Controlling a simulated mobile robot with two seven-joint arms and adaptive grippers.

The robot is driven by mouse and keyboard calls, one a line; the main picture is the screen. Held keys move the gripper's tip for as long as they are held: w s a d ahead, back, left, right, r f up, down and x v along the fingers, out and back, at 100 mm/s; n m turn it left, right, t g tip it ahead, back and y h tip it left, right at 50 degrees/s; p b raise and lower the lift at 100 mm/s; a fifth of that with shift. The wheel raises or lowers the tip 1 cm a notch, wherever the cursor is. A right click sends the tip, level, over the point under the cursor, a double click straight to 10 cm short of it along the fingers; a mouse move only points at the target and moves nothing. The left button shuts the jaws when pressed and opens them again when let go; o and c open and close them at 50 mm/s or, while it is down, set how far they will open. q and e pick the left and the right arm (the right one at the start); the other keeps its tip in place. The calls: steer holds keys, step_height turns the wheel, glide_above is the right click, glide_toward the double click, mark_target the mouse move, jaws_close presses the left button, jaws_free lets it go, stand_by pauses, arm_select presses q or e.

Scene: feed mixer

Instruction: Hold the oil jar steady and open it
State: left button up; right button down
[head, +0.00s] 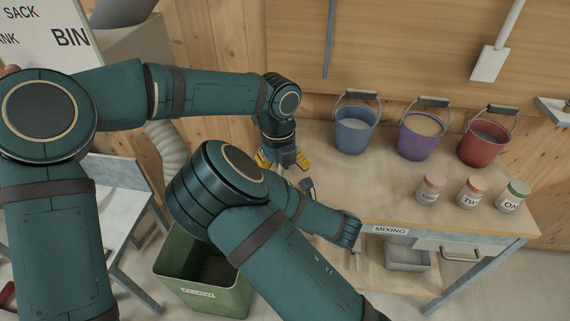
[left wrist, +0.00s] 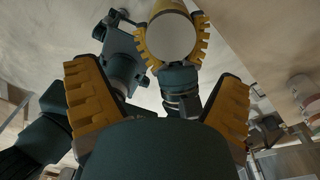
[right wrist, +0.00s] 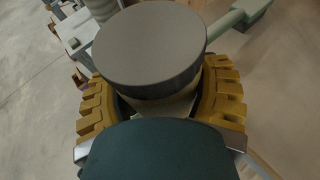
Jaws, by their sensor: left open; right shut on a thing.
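The oil jar (right wrist: 150,50) is in my right gripper (right wrist: 160,85), whose yellow fingers are closed around its sides in the right wrist view. Its flat grey round end faces that camera, above a pale band. In the left wrist view the jar (left wrist: 171,38) also shows a pale round face between the right gripper's fingers (left wrist: 172,30). My left gripper (left wrist: 158,80) is open and empty, with its fingers wide apart and the jar beyond them. In the head view the left gripper (head: 284,160) points down at the table's left end; the jar is not clearly visible there.
A blue bucket (head: 356,130), a purple bucket (head: 420,136) and a red bucket (head: 483,144) stand along the table's back. Three small lidded jars (head: 471,192) stand at the right.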

arm_select(q)
steer(key=shift+w+d+r+m, duration=0.45)
steer(key=shift+w+d+m, duration=0.15)
steer(key=shift+m, duration=0.2)
steer(key=shift+d+f+t, duration=0.1)
steer(key=shift+t, duration=0.2)
steer(key=shift+f, duration=3.85)
steer(key=shift+d, duration=0.15)
steer(key=c, duration=1.3)
steer(key=o, duration=1.2)
